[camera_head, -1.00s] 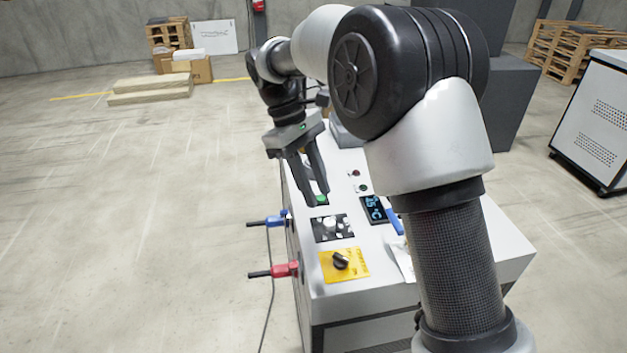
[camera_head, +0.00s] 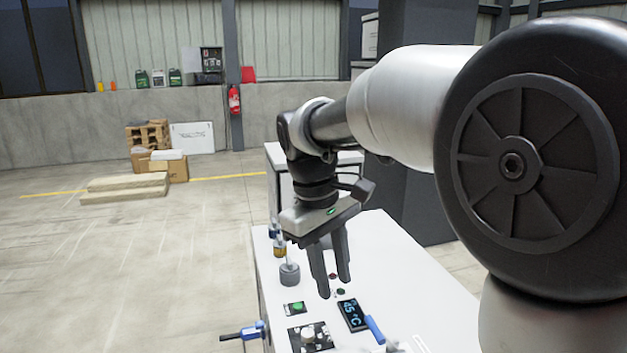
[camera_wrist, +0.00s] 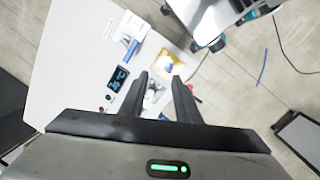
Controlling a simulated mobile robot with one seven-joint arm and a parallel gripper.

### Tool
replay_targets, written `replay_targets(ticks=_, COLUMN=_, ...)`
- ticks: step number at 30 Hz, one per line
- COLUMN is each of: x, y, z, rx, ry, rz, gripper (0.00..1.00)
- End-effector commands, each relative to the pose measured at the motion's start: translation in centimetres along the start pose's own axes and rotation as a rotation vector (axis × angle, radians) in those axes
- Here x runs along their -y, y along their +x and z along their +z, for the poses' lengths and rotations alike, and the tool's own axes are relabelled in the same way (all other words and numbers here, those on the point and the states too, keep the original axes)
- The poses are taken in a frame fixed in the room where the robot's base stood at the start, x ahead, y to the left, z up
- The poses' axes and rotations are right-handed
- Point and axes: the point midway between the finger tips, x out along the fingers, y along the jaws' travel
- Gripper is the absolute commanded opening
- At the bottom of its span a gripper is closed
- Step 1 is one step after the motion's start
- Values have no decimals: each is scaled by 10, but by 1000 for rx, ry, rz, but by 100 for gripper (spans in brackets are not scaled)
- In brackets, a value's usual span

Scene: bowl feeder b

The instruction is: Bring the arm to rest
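My gripper (camera_head: 334,288) hangs from the arm over the white machine top (camera_head: 420,290) in the head view, fingers pointing down. In the wrist view the two fingers of my gripper (camera_wrist: 162,78) stand apart with nothing between them. Below are a blue temperature display (camera_head: 352,314), a green button (camera_head: 297,307) and a dark knob panel (camera_head: 308,336). The display also shows in the wrist view (camera_wrist: 118,78). My gripper appears above the panel and touches nothing that I can see.
A grey cylinder (camera_head: 289,274) and small bottles (camera_head: 279,246) stand at the machine's back left. A blue plug (camera_head: 246,332) sticks out from its left side. A blue-handled tool (camera_head: 374,330) lies beside the display. A dark column (camera_head: 428,120) stands behind. Open floor (camera_head: 130,270) lies to the left.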

Motion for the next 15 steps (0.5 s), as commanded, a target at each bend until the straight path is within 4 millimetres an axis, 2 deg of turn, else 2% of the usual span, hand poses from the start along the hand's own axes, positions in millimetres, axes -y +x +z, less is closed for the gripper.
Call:
replay_targets(ticks=1, x=-4, y=-14, z=25, rx=-48, ry=68, rz=7, gripper=30)
replay_targets(ticks=3, x=-6, y=-22, z=54, rx=-115, ry=162, rz=13, gripper=30)
replay_targets(ticks=9, x=1, y=-30, z=130, rx=-305, ry=434, rz=22, gripper=30)
replay_targets(ticks=12, x=8, y=-26, z=159, rx=-395, ry=556, rz=23, gripper=30)
replay_targets(ticks=15, x=15, y=-19, z=179, rx=-466, ry=652, rz=23, gripper=30)
